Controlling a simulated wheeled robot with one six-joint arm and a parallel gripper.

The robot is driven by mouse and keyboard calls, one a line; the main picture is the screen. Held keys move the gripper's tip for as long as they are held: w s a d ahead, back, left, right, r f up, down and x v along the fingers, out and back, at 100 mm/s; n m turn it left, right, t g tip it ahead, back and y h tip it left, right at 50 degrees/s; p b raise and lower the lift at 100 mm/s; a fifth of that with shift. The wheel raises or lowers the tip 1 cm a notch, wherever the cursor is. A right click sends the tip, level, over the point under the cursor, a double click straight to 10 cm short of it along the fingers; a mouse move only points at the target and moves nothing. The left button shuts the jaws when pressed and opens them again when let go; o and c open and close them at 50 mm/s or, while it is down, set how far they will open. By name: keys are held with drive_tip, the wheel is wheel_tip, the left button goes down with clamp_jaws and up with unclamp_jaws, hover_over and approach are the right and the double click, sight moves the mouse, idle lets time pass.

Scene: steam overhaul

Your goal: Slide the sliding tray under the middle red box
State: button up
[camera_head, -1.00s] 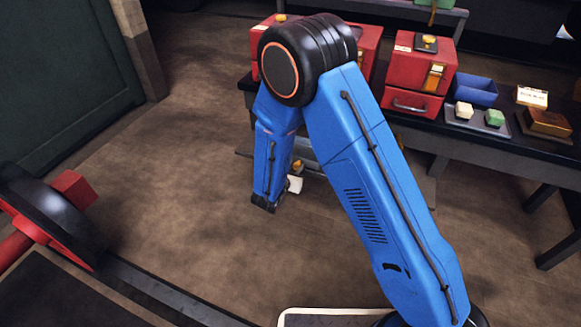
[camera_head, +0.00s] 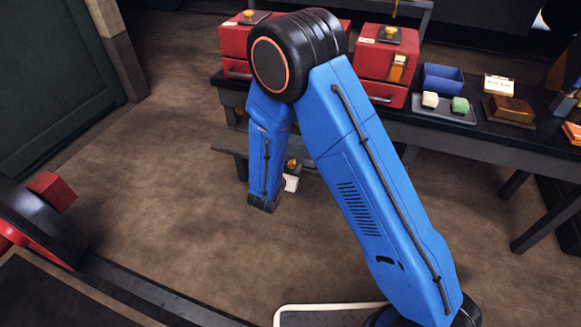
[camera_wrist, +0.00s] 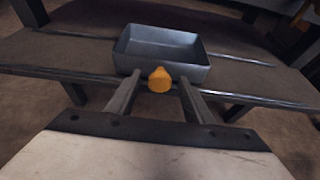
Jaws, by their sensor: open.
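The sliding tray (camera_wrist: 165,45) is a grey, open, empty box with an orange knob (camera_wrist: 159,79) on its near side, seen in the wrist view. It sits on a low shelf (camera_wrist: 60,52) with thin rails. My gripper (camera_wrist: 153,92) is open, with a finger on either side of the knob; I cannot tell whether they touch it. In the head view, the orange knob (camera_head: 293,164) shows just right of my forearm, and the arm hides most of the tray. A red box (camera_head: 386,62) stands on the bench above; another red box (camera_head: 236,42) is at the left. My arm largely covers the middle one.
The dark bench (camera_head: 460,135) also holds a blue bin (camera_head: 443,79) and a small tray (camera_head: 457,116) with a white and a green block. Bench legs stand at the right. The floor in front is clear. A red and black object (camera_head: 45,205) is at the left.

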drive_tip(key=v, duration=1.7)
drive_tip(key=shift+r, duration=0.15)
drive_tip(key=shift+s+a, duration=0.1)
drive_tip(key=shift+s, duration=0.05)
drive_tip(key=s+d+r+m+g+h, duration=0.1)
drive_tip(key=s+d+r+m+g, duration=0.15)
drive_tip(key=d+r+m, duration=0.45)
drive_tip(key=s+d+r+m+g+h, duration=0.1)
drive_tip(key=d+r+m+g, duration=0.25)
drive_tip(key=d, duration=0.75)
drive_tip(key=s+d+r+m+g+h, duration=0.1)
drive_tip(key=d+r+m+g, duration=0.1)
drive_tip(key=d+r+m, duration=0.6)
drive_tip(key=s+d+r+m+y, duration=0.3)
drive_tip(key=s+m, duration=0.3)
drive_tip(key=s, duration=0.3)
drive_tip(key=s+d+r+m+y, duration=0.3)
drive_tip(key=s+d+m+y, duration=0.1)
drive_tip(key=s+m, duration=0.3)
drive_tip(key=shift+s+d+r+y, duration=0.2)
drive_tip(key=shift+s+r+y, duration=0.15)
drive_tip(key=shift+s, duration=0.8)
